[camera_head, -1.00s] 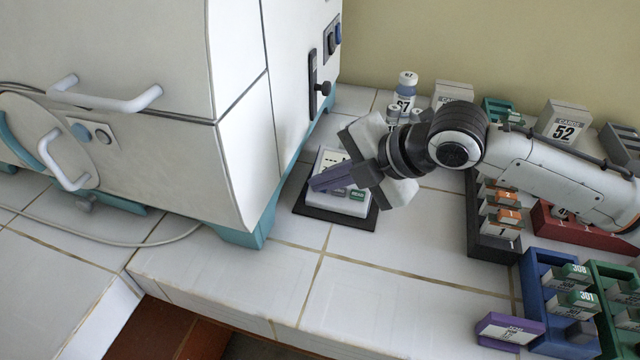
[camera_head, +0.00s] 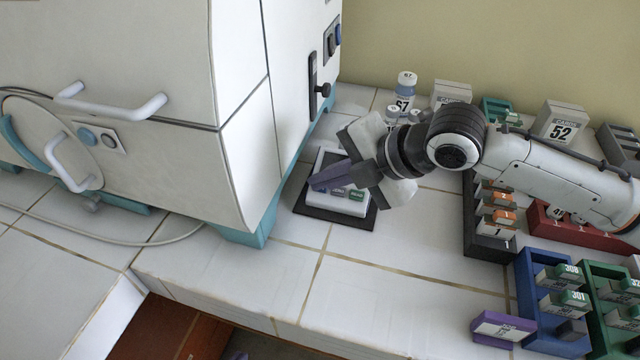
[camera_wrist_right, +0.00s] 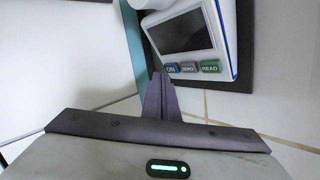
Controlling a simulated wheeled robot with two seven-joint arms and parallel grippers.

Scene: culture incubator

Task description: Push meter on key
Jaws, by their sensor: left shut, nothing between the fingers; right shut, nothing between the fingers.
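The meter is a white device with a dark screen (camera_wrist_right: 181,33) and a row of keys. It lies on a black base (camera_head: 335,214) beside the incubator in the head view. In the right wrist view the blue ON key (camera_wrist_right: 171,68) is leftmost, then a grey key (camera_wrist_right: 188,67) and the green READ key (camera_wrist_right: 210,66). My right gripper (camera_head: 318,181) is shut and empty, its purple fingers pointing at the meter. In the wrist view its fingertips (camera_wrist_right: 162,75) are at the lower left edge of the ON key; I cannot tell whether they touch it. My left gripper is not in view.
The white incubator (camera_head: 240,170) stands close left of the meter. The tiled counter (camera_head: 390,270) in front of the meter is clear.

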